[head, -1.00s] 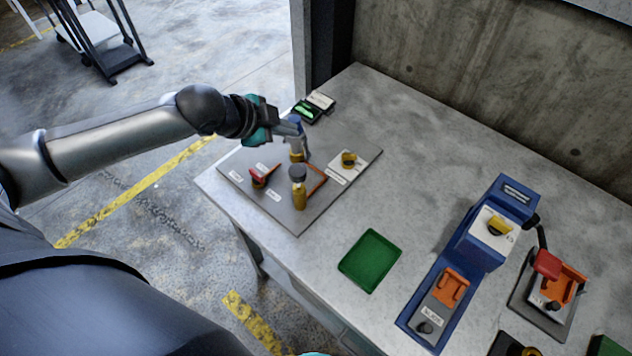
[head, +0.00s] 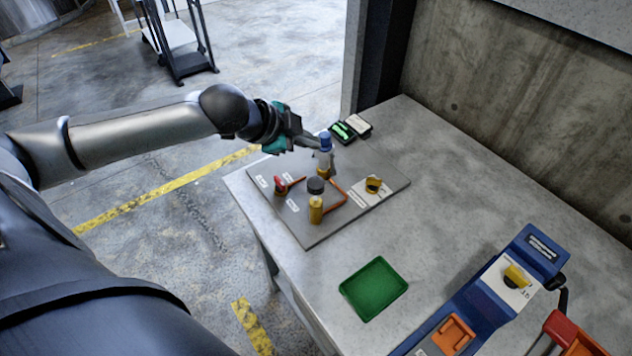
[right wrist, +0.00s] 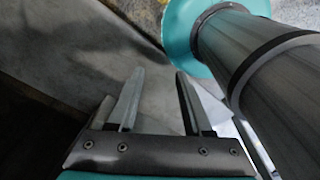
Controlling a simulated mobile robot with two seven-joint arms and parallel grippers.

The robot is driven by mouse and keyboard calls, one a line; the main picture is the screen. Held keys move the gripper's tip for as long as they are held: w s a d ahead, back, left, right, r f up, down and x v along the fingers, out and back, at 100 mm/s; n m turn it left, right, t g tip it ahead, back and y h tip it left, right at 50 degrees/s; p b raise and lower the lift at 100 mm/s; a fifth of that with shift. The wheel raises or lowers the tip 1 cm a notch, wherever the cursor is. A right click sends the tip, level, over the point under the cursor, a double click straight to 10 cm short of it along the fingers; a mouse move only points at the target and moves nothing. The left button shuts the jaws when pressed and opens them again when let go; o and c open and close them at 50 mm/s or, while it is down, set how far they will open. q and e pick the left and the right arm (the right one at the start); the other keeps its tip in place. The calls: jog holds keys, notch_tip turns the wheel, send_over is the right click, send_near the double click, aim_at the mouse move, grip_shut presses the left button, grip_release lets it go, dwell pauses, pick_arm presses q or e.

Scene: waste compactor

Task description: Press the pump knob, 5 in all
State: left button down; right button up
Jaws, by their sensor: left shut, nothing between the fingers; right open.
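A grey board (head: 290,222) lies on the table and carries the pump parts. A yellow post (head: 316,212) with a dark round knob (head: 316,185) stands upright near its front. Behind it is a post with a blue top (head: 325,137). I cannot tell for sure which of the two is the pump knob. My left gripper (head: 313,143) is shut and empty, its fingertips close beside the blue-topped post; contact is unclear. My right gripper (right wrist: 158,72) is open and empty in the right wrist view.
The board also has a red-handled valve (head: 281,186), an orange pipe and a yellow knob (head: 373,184). A green tray (head: 374,289) lies in front. A blue machine (head: 500,290) stands at right. Small dark boxes (head: 350,128) sit behind the board.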

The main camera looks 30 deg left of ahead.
pick_arm(q)
jog(key=f+b, duration=0.1)
jog(key=b, duration=0.7)
send_over(308, 186)
jog(key=f, duration=0.7)
jog(key=shift+w+d, duration=0.15)
jog(key=shift+w, duration=0.2)
jog(key=shift+f, duration=0.3)
jog(key=shift+f, duration=0.15)
dwell(0.8)
jog(key=shift+f, duration=0.25)
jog(key=shift+s+f+b, duration=0.1)
jog(key=shift+f+b, duration=0.6)
jog(key=shift+f, duration=1.4)
dwell(1.3)
dwell(0.3)
